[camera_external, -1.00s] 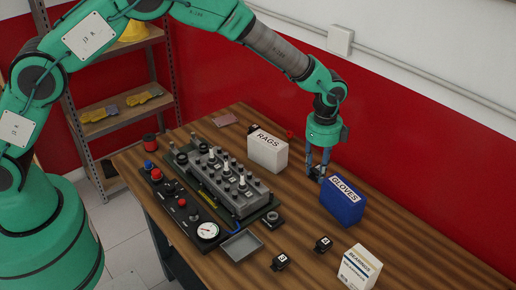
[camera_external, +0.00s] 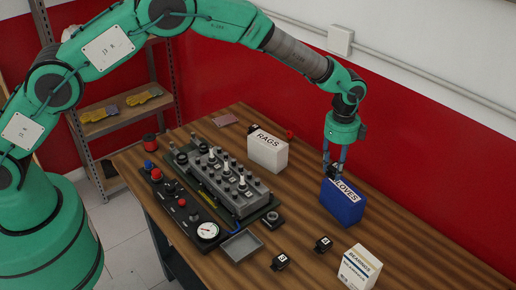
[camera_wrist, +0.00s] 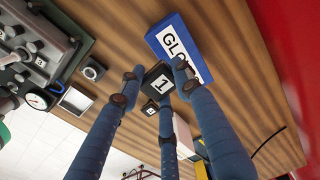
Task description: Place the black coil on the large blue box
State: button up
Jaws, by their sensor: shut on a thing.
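My gripper (camera_external: 331,168) is shut on a black coil (camera_wrist: 160,82) with a white label reading 1. The coil sits between the blue fingers in the wrist view; in the external view it is small, dark and partly hidden by them. The large blue box (camera_external: 342,207), lettered GLOVES, stands upright on the table, right below and beside my fingertips. In the wrist view the blue box (camera_wrist: 163,36) is just beyond the coil, partly covered by a finger. I cannot tell whether the coil touches the box.
The wooden table (camera_external: 300,228) also holds a white RAGS box (camera_external: 268,151), an engine trainer (camera_external: 225,180), a grey tray (camera_external: 241,246), two other black coils (camera_external: 280,262) (camera_external: 323,243) and a white box (camera_external: 358,268) at the front right. The red wall (camera_external: 430,140) rises behind.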

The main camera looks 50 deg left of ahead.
jog(key=shift+w+d, duration=0.1)
jog(key=shift+w, duration=0.15)
jog(key=shift+f, duration=1.75)
jog(key=shift+f, duration=0.1)
jog(key=o, duration=1.3)
notch_tip(320, 180, up, 12)
jog(key=shift+r, duration=0.1)
